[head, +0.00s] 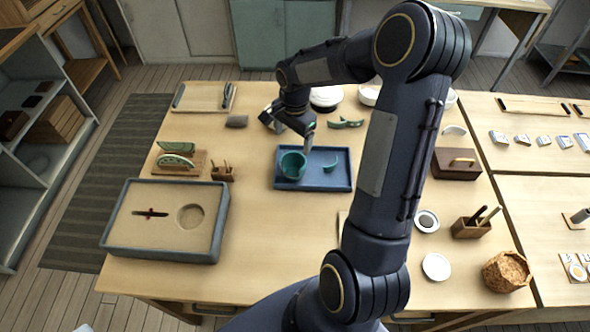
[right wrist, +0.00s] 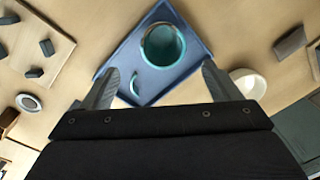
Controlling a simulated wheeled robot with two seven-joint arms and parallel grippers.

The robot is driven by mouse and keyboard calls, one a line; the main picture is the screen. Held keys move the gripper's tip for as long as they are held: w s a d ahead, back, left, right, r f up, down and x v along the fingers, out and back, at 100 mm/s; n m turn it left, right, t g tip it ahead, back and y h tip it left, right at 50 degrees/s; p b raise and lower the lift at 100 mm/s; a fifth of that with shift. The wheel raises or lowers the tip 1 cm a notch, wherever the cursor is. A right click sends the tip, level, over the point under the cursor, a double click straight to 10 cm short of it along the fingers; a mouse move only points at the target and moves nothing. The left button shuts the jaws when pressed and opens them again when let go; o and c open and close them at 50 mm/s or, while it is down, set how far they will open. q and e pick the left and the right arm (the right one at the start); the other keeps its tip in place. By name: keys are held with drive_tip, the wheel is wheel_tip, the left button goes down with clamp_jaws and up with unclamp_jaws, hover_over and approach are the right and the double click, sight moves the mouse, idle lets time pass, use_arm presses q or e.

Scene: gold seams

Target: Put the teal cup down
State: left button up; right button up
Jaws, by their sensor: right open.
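The teal cup (head: 292,166) stands on the blue tray (head: 318,187) in the middle of the table, towards the tray's left side. In the right wrist view the cup (right wrist: 163,46) shows its round open mouth, and the tray (right wrist: 195,52) lies under it. A small curved teal piece (head: 330,167) lies on the tray to the right of the cup, apart from it. My right gripper (head: 290,129) is open and empty, above and just behind the cup. In the right wrist view its two fingers are spread wide with nothing between them. My left gripper is not in view.
A sand-filled box (head: 115,228) stands at the front left. A grey lump (head: 237,121) and a green piece (head: 345,123) lie behind the tray. Bare table lies in front of the tray.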

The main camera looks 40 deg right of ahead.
drive_tip(key=s+a+r+n+t+y, duration=0.1)
drive_tip(key=s+a+r+n+t, duration=0.1)
drive_tip(key=s+a+r+n, duration=0.65)
drive_tip(key=s+a+r+n+t+y, duration=0.1)
drive_tip(key=s+a+r+n, duration=0.1)
drive_tip(key=s, duration=0.4)
drive_tip(key=s+a+r+n+t+y, duration=0.1)
drive_tip(key=s+a+r+n+t, duration=0.1)
drive_tip(key=s+a+n, duration=0.2)
drive_tip(key=s+a, duration=0.1)
drive_tip(key=s, duration=0.2)
drive_tip(key=shift+s+a+y, duration=0.15)
drive_tip(key=shift+s+y, duration=0.1)
drive_tip(key=shift+y, duration=0.05)
drive_tip(key=shift+r, duration=0.1)
wheel_tip(320, 180, down, 3)
drive_tip(key=b, duration=0.3)
